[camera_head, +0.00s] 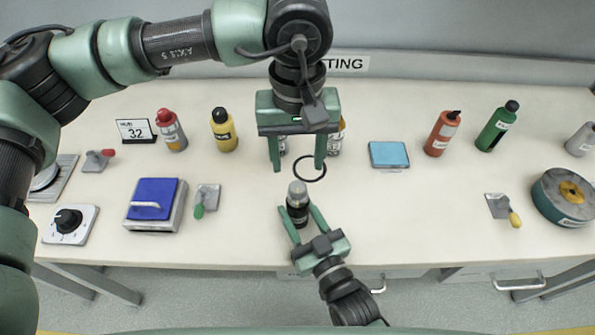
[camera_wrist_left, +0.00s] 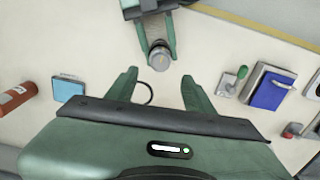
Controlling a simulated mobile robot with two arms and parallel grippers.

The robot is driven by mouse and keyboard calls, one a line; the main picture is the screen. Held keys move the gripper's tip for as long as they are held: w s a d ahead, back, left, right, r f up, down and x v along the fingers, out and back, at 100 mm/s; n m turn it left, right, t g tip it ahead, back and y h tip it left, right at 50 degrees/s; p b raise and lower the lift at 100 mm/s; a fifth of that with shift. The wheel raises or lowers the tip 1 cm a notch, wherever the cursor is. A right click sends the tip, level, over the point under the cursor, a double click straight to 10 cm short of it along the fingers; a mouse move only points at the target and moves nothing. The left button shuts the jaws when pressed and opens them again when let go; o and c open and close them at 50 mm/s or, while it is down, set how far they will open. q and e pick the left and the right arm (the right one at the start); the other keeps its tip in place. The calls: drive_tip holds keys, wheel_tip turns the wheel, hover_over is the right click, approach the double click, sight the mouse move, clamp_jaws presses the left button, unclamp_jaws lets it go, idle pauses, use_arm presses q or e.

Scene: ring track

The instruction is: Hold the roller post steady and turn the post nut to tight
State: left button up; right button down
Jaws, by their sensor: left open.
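The roller post (camera_head: 297,211) is a short dark upright cylinder near the front middle of the table. A grey round cap, which looks like the post nut (camera_head: 297,188), sits on its top and shows in the left wrist view (camera_wrist_left: 160,58). My right gripper (camera_head: 297,208) comes from the front, with one finger on each side of the post, seemingly against it. My left gripper (camera_head: 296,168) points down behind the post, open and empty, apart from the nut. In its wrist view the post lies beyond its fingertips.
A thin black ring (camera_head: 310,168) lies by the left gripper. Bottles stand along the back, two partly hidden behind that gripper. A blue pad (camera_head: 389,154) lies right of it, a blue-topped box (camera_head: 153,205) left. A large roll (camera_head: 566,194) lies far right. The table right of the post is clear.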

use_arm(q)
wheel_tip(320, 180, up, 5)
drive_tip(key=shift+f, duration=0.1)
idle(0.3)
use_arm(e)
drive_tip(key=c, duration=0.7)
unclamp_jaws()
